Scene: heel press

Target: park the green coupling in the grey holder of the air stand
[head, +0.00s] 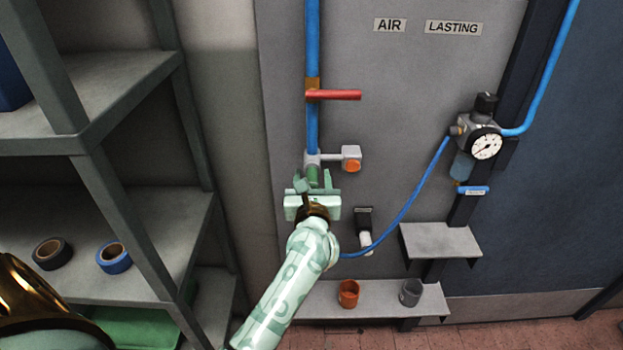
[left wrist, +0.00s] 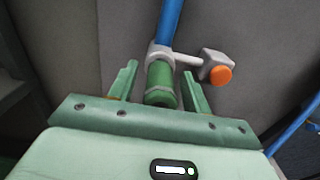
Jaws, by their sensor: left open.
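The green coupling (head: 313,177) sits below the grey fitting at the lower end of the blue pipe in the head view. In the left wrist view the coupling (left wrist: 160,84) stands between the two fingers of my left gripper (left wrist: 160,74). In the head view my left gripper (head: 316,184) is open at the coupling and partly hides it. I cannot tell whether a finger touches it. The grey holder (head: 411,292) is an open cup on the low shelf of the air stand, at lower right, and looks empty. My right gripper is not in view.
An orange cup (head: 348,293) stands left of the grey holder on the low shelf (head: 380,297). An orange button (head: 354,166) and a red lever (head: 333,95) are close to the pipe. A blue hose (head: 415,205) loops to the gauge (head: 486,146). A rack (head: 150,230) stands left.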

